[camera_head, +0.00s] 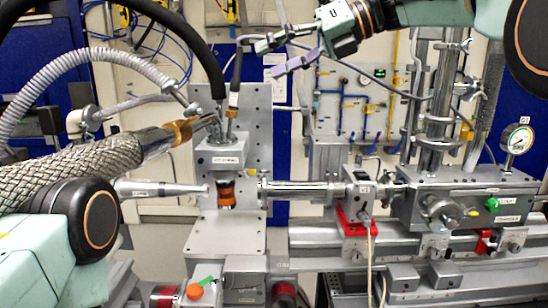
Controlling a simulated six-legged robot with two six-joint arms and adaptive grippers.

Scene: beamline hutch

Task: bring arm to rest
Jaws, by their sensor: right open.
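My right arm comes in from the upper right. Its gripper (267,59) is at the top centre, with its two fingers pointing left and spread apart. The jaws are empty. The gripper shows above the beamline equipment, in front of the back wall panels. My left arm (45,250) shows only as a pale link and a dark round joint at the lower left. Its gripper is not in view.
A braided hose (80,172) and a ribbed grey hose (85,62) cross the left side. A sample block (221,158) stands at the centre before an upright plate (258,115). A pressure gauge (518,139) and a grey valve unit (465,202) stand on the right.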

